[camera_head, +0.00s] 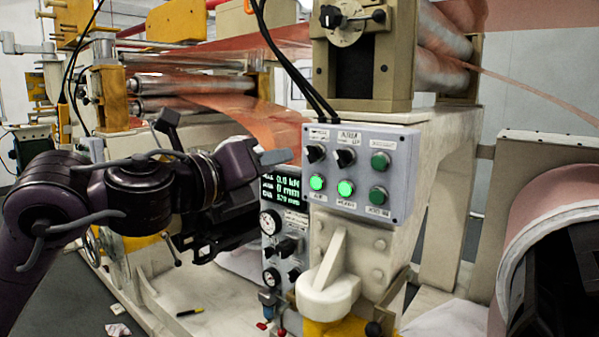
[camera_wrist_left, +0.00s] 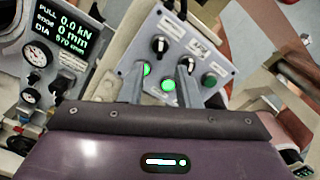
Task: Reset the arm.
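My left arm enters from the left in the head view, and its gripper (camera_head: 276,157) points right at the grey control box (camera_head: 393,197). In the left wrist view the gripper's (camera_wrist_left: 159,76) two grey fingers stand apart with nothing between them. The box panel (camera_wrist_left: 187,87) lies beyond them, with black knobs and round green buttons, some lit. The fingers partly cover the panel there. I cannot tell the exact gap to the box. My right gripper is not in view.
A gauge panel with a small digital display (camera_head: 282,190) stands left of the box, close to my gripper. Copper foil (camera_head: 235,115) runs over rollers behind. A large roll (camera_head: 540,205) stands at right.

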